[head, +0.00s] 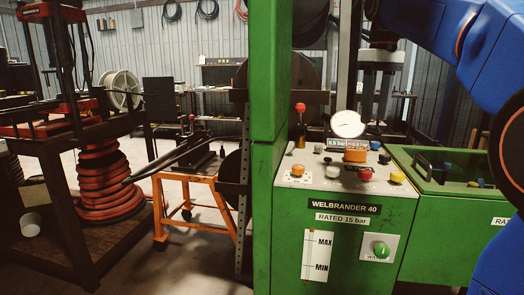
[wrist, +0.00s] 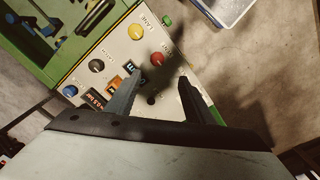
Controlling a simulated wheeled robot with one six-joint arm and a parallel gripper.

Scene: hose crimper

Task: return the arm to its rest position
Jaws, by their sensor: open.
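My gripper (wrist: 159,76) shows in the wrist view with its two fingers spread apart and nothing between them. It hangs over the white control panel (wrist: 110,58) of the green machine, and a shadow falls across the panel. A red knob (wrist: 157,59) and a yellow knob (wrist: 135,32) show near the fingertips. I cannot tell how high the fingers are above the panel.
The green machine (head: 340,240) carries a gauge (head: 347,124), several knobs and a red-topped lever (head: 300,108). A green post (head: 268,120) stands at its left. A green open-topped bin (head: 440,200) adjoins it on the right. An orange stand (head: 195,205) and coiled red hose (head: 105,180) are farther left.

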